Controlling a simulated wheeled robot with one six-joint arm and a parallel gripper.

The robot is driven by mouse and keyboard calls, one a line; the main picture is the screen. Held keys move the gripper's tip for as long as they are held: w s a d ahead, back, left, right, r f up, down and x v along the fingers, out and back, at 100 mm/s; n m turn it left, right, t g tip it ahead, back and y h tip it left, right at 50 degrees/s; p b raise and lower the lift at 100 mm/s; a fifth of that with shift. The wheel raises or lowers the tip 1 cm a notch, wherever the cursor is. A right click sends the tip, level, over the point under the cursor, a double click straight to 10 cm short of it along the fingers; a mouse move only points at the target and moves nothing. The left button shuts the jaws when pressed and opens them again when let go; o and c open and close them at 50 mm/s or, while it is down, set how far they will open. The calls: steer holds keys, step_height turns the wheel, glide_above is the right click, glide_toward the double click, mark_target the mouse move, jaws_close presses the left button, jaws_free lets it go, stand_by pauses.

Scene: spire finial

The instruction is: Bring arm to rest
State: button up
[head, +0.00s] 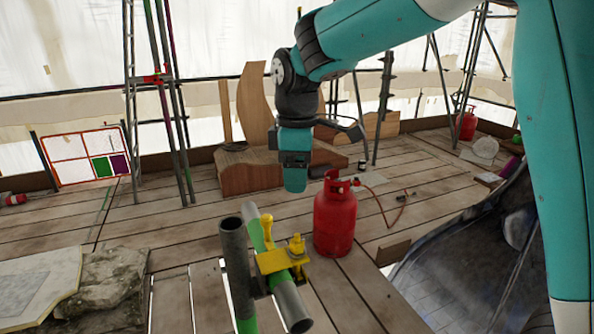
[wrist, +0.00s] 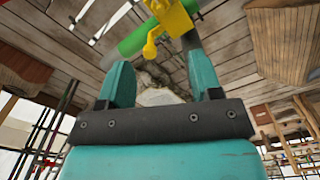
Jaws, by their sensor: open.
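My teal and black arm (head: 365,40) reaches in from the upper right and bends down at the wrist. My gripper (head: 294,186) points down above the deck, behind the scaffold tubes as seen from the head. In the wrist view my gripper (wrist: 161,82) shows two teal fingers spread apart with nothing between them. A yellow clamp (head: 283,262) sits on a green-banded grey tube beside an upright dark tube (head: 235,258). The clamp also shows at the top of the wrist view (wrist: 172,16), apart from the fingers.
A red gas bottle (head: 334,222) stands on the planks right of the clamp, with a hose on the deck. A wooden block (head: 250,178) lies behind my gripper. A stone slab (head: 108,285) is at front left. Scaffold poles (head: 172,100) rise at the back left.

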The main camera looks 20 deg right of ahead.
steer(key=shift+r, duration=0.4)
steer(key=s+a+f+m+y, duration=0.1)
steer(key=s+a+m+y, duration=0.1)
steer(key=s, duration=1)
steer(key=s+a+m+y, duration=0.2)
steer(key=s+a+m, duration=0.1)
steer(key=s, duration=0.9)
steer(key=shift+s+f+m, duration=0.3)
steer(key=shift+f, duration=0.05)
